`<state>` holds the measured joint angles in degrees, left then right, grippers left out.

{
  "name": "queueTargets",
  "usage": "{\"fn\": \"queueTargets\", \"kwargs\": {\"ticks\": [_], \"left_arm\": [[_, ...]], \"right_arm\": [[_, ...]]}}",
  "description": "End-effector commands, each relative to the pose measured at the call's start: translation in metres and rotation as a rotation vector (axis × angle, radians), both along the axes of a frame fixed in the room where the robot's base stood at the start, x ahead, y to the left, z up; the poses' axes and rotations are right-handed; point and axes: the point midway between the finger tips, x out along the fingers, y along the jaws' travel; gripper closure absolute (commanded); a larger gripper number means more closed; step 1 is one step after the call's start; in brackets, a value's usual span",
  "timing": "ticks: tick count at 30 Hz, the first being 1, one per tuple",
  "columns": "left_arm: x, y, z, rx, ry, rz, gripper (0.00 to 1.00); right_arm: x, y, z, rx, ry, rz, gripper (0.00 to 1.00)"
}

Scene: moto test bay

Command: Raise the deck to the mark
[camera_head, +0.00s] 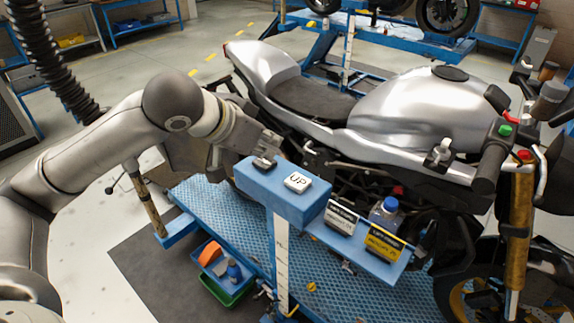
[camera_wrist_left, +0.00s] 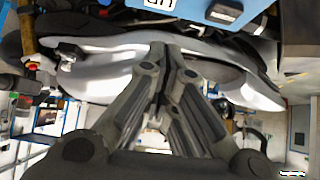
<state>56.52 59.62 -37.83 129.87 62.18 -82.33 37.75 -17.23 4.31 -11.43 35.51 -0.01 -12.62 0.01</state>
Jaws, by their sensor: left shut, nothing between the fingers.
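The blue lift deck (camera_head: 335,278), with a patterned top, carries a silver motorcycle (camera_head: 395,112). A blue control box (camera_head: 258,183) stands in front of the bike, with a white button marked UP (camera_head: 297,182) and a dark button (camera_head: 264,163) on top. In the left wrist view the white button (camera_wrist_left: 158,3) and dark button (camera_wrist_left: 227,11) show at the top edge. A white graduated scale (camera_head: 281,250) stands below the box; I cannot make out the mark. My left gripper (camera_head: 268,145) is shut and empty, just behind the box near the dark button; its closed fingers (camera_wrist_left: 168,55) show in the wrist view. My right gripper is out of view.
A blue shelf (camera_head: 395,268) beside the box holds two small label signs and a blue-capped bottle (camera_head: 384,212). A green bin (camera_head: 228,290) with tools sits below on the left, near a dark floor mat (camera_head: 160,270). Another lift (camera_head: 395,38) stands behind.

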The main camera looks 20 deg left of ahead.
Motion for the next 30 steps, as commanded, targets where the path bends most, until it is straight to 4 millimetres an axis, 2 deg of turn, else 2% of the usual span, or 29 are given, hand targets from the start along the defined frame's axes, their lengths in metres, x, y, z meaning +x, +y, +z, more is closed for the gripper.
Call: {"fn": "queueTargets", "kwargs": {"ticks": [5,17,24,30], "left_arm": [[0.011,-0.005,-0.013,-0.001,0.005,-0.001,1.0],[0.066,-0.025,-0.07,-0.001,0.004,-0.001,1.0],[0.066,-0.024,-0.103,0.001,0.003,0.0,1.0],[0.066,-0.024,-0.11,0.0,0.001,0.0,1.0]], "right_arm": [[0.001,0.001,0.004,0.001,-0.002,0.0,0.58],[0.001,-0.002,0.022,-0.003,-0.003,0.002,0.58],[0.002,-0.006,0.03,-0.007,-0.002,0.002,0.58],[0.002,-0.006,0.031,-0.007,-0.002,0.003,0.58]]}}
